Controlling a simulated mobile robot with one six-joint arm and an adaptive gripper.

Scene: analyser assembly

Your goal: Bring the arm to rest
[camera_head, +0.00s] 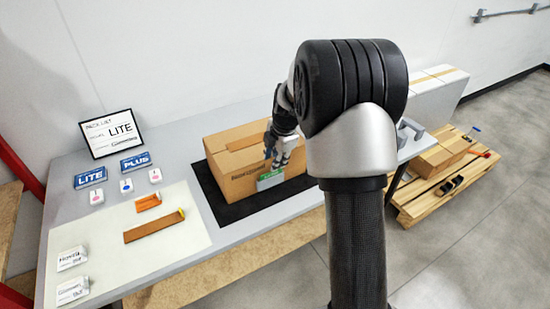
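My arm rises large in the middle right of the head view, with its black elbow joint uppermost. My gripper (274,160) hangs pointing down in front of the cardboard box (232,165) on the table. My arm hides part of the table to the right of the box.
The box stands on a black mat (225,207) on the grey table (60,208). A pale mat (110,255) to its left holds orange and brown strips and white cards. A sign (112,132) leans at the wall. A pallet (415,207) with a carton (440,155) stands right.

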